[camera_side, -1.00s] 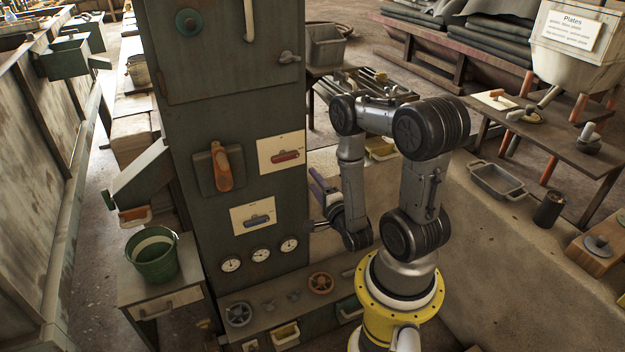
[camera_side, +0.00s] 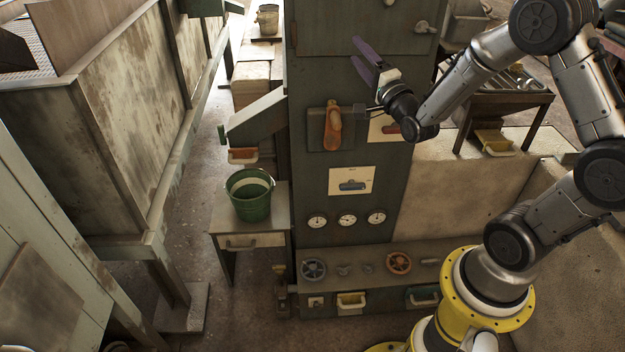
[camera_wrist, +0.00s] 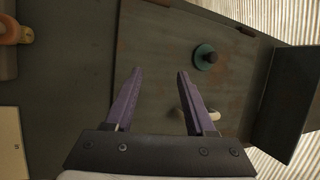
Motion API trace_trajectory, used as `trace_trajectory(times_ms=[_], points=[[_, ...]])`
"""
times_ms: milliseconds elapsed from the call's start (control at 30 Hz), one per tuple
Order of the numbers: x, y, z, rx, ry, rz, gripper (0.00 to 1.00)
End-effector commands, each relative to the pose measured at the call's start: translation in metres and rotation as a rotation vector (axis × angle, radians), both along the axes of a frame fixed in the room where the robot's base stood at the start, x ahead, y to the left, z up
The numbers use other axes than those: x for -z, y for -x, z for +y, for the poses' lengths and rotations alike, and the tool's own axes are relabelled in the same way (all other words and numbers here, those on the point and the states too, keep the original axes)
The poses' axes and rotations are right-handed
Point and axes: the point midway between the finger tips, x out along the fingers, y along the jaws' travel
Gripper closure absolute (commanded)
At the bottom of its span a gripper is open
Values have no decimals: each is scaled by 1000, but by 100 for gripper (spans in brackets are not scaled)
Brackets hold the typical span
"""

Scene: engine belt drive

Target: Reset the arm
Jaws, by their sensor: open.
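My gripper (camera_side: 357,56) is raised in front of the upper part of the tall green cabinet (camera_side: 310,225). Its two purple fingers are spread apart and point up and to the left in the side view. In the wrist view the gripper (camera_wrist: 160,73) shows an empty gap between the fingers, with a cabinet door (camera_wrist: 155,45) beyond. A teal round knob (camera_wrist: 205,57) is on that door, right of the fingers. A pale curved handle (camera_wrist: 186,112) is partly hidden behind the right finger.
An orange lever (camera_side: 332,128) sticks out from the cabinet below my gripper. A plate with a blue handle (camera_side: 352,181) and several dials (camera_side: 347,219) are lower. A green bucket (camera_side: 250,195) stands on a side table at left. A low wall (camera_side: 460,190) stands at right.

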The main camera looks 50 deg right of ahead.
Motion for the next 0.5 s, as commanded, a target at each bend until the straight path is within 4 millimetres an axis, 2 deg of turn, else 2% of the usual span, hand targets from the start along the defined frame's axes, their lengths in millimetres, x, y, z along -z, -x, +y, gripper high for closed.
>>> trace_trajectory(times_ms=[33, 200, 333, 500], points=[[-28, -4, 19, -32, 38, 24, 45], [-78, 2, 70, -108, 176, 189, 45], [-98, 24, 103, -168, 298, 328, 45], [-101, 66, 138, -257, 476, 523, 45]])
